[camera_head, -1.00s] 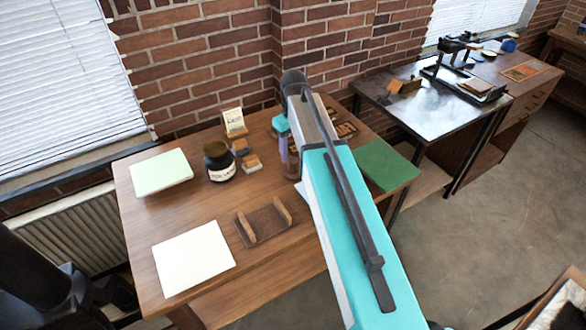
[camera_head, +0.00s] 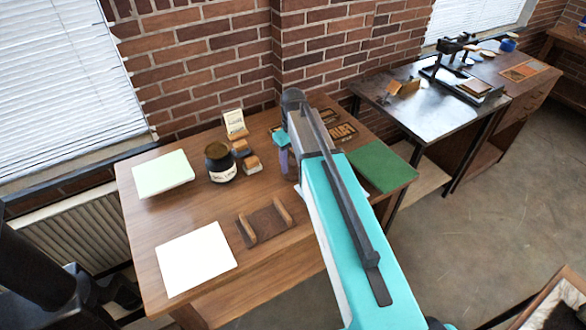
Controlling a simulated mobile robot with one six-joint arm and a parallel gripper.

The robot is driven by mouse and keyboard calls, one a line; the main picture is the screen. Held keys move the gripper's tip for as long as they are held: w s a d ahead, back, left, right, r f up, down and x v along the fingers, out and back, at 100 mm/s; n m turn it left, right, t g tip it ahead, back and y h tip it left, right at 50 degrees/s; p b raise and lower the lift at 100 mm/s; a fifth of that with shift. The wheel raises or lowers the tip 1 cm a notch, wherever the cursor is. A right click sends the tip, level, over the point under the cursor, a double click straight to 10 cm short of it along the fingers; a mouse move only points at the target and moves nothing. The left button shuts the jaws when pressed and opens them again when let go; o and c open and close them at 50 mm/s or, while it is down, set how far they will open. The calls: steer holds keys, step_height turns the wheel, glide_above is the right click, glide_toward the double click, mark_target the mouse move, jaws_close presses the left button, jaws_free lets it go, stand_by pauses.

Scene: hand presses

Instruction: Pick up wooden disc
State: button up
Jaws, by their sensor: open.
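I cannot make out a wooden disc for certain. Several small round pieces (camera_head: 488,53) lie at the back of the far desk, too small to tell their material. My arm reaches from the lower right up over the near desk. Its teal and purple far part (camera_head: 283,147) hangs down behind the upper link. My gripper itself is hidden behind the arm, so neither its fingers nor anything between them shows.
The near wooden desk (camera_head: 200,225) holds paper stacks, a dark jar (camera_head: 220,162), small blocks, a wooden cradle (camera_head: 265,221) and a green mat (camera_head: 382,166). A metal-topped table (camera_head: 435,105) and a press (camera_head: 465,72) stand right. Floor is open at right.

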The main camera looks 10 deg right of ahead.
steer(key=shift+f, duration=0.5)
steer(key=c, duration=1.1)
